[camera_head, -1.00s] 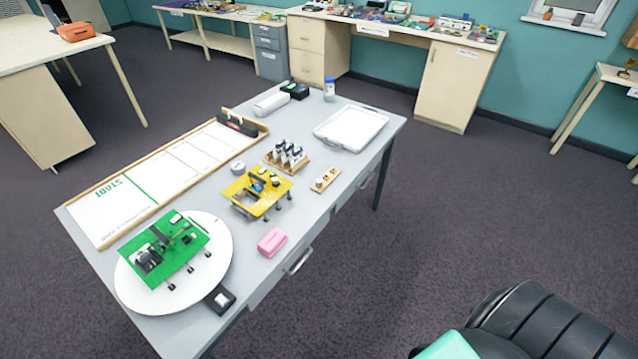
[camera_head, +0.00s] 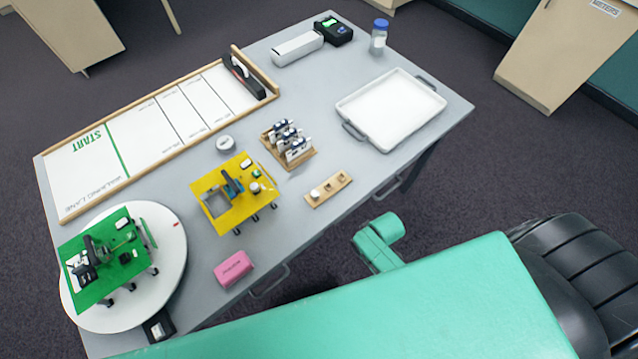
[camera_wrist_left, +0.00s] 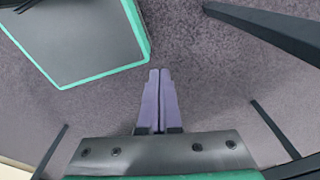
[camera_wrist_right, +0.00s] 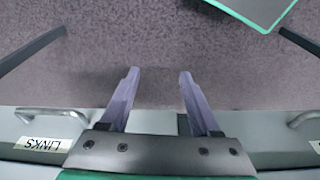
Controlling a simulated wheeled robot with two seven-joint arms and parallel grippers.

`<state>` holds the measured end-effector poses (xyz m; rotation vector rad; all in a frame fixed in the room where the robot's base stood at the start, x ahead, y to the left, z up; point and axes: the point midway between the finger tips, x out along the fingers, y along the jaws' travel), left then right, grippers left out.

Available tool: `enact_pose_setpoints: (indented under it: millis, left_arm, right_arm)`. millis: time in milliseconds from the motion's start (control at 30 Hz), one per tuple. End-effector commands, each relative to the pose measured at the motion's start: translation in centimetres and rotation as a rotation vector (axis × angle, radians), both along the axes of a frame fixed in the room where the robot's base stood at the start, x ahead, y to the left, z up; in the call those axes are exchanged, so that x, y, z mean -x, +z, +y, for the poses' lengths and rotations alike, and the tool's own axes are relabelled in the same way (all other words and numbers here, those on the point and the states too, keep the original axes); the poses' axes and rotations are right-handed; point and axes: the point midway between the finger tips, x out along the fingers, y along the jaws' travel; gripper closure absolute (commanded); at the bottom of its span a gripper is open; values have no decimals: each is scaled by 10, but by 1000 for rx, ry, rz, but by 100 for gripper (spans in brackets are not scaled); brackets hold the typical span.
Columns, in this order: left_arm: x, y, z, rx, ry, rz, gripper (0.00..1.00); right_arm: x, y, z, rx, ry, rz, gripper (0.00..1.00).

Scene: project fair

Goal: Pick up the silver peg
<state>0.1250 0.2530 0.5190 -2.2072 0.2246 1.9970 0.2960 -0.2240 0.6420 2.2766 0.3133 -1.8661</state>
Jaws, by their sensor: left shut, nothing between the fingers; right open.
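A small wooden block (camera_head: 340,182) lies near the table's right front edge in the head view. It carries a few small pegs, and a pale peg (camera_head: 315,194) stands at its left end. It is too small to tell for sure which peg is silver. My left gripper (camera_wrist_left: 160,73) is shut and empty above the carpet in the left wrist view. My right gripper (camera_wrist_right: 158,74) is open and empty in the right wrist view, over carpet beside drawer fronts with handles. Neither gripper's fingers show in the head view.
The grey table (camera_head: 290,215) holds a yellow walker (camera_head: 212,187), a green walker (camera_head: 118,238) on a white turntable, a rack of parts (camera_head: 298,160), a pink box (camera_head: 233,268), a white tray (camera_head: 390,110) and a lane board (camera_head: 90,165). Bare tabletop surrounds the wooden block.

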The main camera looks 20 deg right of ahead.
Motion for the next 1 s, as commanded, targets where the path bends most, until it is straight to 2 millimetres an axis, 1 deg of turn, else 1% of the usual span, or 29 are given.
enact_pose_setpoints:
  millis: [33,100,267,333,367,400,467,500,567,600,667,700,767,800,900,1000]
  left_arm:
    - [8,1,5,-8,2,13,100]
    - [14,1,9,-12,5,23,100]
    - [17,1,11,-16,7,28,100]
    - [17,2,11,-16,7,27,100]
    - [16,2,11,-15,6,26,100]
    - [15,2,10,-15,6,24,100]
    - [14,2,9,-13,5,22,100]
    - [12,2,8,-11,4,19,100]
    - [10,3,6,-9,3,14,100]
    - [8,3,5,-7,2,12,100]
    - [5,3,3,-5,0,8,100]
    - [5,3,3,-3,0,6,100]
    - [5,4,3,-4,-1,6,100]
    - [5,4,3,-4,-1,6,100]
    - [5,4,3,-4,-1,8,100]
    - [6,4,3,-4,0,9,100]
  right_arm:
    - [-13,21,4,-7,11,-16,37]
    - [-27,49,10,-12,24,-30,37]
    - [-47,110,20,-25,64,-58,37]
    - [-59,142,29,-34,125,-78,37]
    - [-69,158,39,-40,193,-90,37]
    - [-81,171,53,-45,297,-98,37]
    - [-93,183,70,-46,443,-104,37]
    - [-101,192,80,-43,542,-108,37]
    - [-111,205,94,-31,699,-111,37]
    - [-117,214,102,-20,808,-113,37]
    - [-124,229,112,7,981,-107,37]
    - [-128,238,117,30,1104,-98,37]
    - [-133,253,121,71,1293,-76,37]
    - [-135,263,120,102,1414,-54,37]
    - [-139,283,113,169,1682,21,37]
    - [-139,293,106,202,1831,79,37]
